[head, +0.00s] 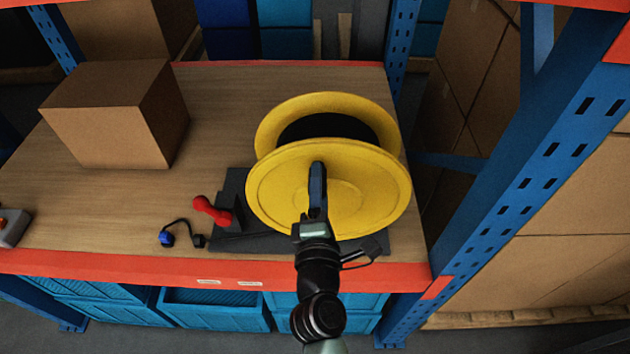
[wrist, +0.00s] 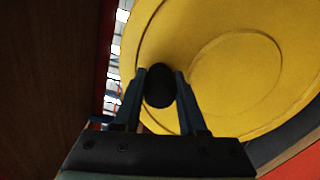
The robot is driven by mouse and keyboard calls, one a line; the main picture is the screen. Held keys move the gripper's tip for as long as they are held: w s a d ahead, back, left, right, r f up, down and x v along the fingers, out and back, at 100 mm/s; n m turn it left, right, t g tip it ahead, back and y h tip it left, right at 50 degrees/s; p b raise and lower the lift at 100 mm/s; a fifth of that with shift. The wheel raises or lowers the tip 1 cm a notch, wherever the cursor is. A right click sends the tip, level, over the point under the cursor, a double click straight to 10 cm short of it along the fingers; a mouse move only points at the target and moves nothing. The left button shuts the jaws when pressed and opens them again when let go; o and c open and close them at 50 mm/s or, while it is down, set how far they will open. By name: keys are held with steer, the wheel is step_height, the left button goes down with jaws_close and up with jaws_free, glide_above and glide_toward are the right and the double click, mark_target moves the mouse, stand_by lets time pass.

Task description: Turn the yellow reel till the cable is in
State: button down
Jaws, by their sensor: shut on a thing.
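The yellow reel (head: 275,185) stands on a dark base plate (head: 232,243) on the wooden shelf, with dark cable (head: 325,127) wound between its flanges. A short length of black cable (head: 180,222) with a blue end (head: 167,239) lies on the shelf left of the plate. My gripper (head: 317,175) is in front of the near flange. In the wrist view my gripper (wrist: 160,88) is shut on a round black knob (wrist: 158,86) on the reel's face (wrist: 230,75). In the head view my fingers hide the knob.
A red handle (head: 212,210) sits at the plate's left side. A cardboard box (head: 115,120) stands on the left of the shelf, and a grey box with an orange button (head: 12,227) at the far left. A blue rack post (head: 530,180) rises close on the right.

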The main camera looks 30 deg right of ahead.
steer(key=shift+d+r, duration=0.15)
steer(key=c, duration=0.5)
jaws_free()
steer(key=shift+s, duration=0.1)
steer(key=shift+s+a+f, duration=0.25)
steer(key=shift+s+a, duration=0.05)
steer(key=b+v, duration=0.4)
steer(key=v, duration=0.8)
steer(key=shift+r+b, duration=0.15)
steer(key=shift+b, duration=0.2)
